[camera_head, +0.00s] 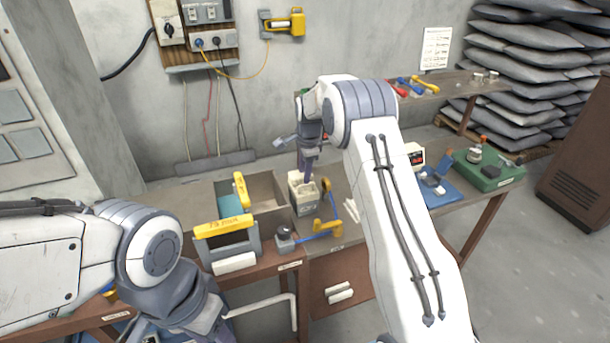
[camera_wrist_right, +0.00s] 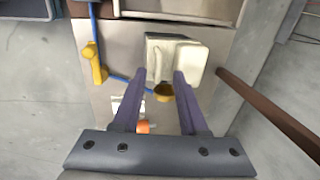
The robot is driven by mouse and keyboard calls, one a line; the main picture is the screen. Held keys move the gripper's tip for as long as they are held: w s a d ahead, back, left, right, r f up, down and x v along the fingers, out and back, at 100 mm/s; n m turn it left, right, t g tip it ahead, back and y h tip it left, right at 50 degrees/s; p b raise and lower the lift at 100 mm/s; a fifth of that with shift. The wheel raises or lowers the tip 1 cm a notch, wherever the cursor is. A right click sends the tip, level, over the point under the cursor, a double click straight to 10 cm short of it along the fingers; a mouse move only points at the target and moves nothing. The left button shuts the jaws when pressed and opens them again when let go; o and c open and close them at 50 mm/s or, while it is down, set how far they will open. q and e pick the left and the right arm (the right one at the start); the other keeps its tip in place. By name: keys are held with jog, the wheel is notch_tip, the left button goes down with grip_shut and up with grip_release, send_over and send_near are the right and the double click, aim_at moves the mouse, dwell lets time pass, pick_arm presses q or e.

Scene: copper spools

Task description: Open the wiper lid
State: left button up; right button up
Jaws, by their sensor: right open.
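A cream box (camera_head: 304,195) stands on the bench near the middle in the head view, and I take it for the wiper. In the right wrist view the cream box (camera_wrist_right: 176,58) lies just past my fingertips, with a lighter part on its right side. I cannot tell how its lid stands. My right gripper (camera_head: 308,173) points down over the box, and the wrist view shows its two purple fingers (camera_wrist_right: 160,76) apart. A small yellow round piece (camera_wrist_right: 163,92) shows between them. My left gripper (camera_head: 205,315) is low at the left, away from the box, its fingertips unclear.
An open bin (camera_head: 270,185) and a yellow-handled tool (camera_head: 224,228) stand left of the box. A blue and yellow tool (camera_head: 320,232) lies in front of it. White pieces (camera_head: 351,211) lie to its right. A wall rises behind the bench.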

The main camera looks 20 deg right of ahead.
aim_at(304, 194)
jog(key=shift+w+f+p, duration=0.2)
jog(key=shift+f+p, duration=0.05)
jog(key=shift+f, duration=0.75)
jog(key=shift+w+f+p, duration=0.15)
jog(key=shift+f+p, duration=0.1)
jog(key=shift+f, duration=0.75)
grip_shut()
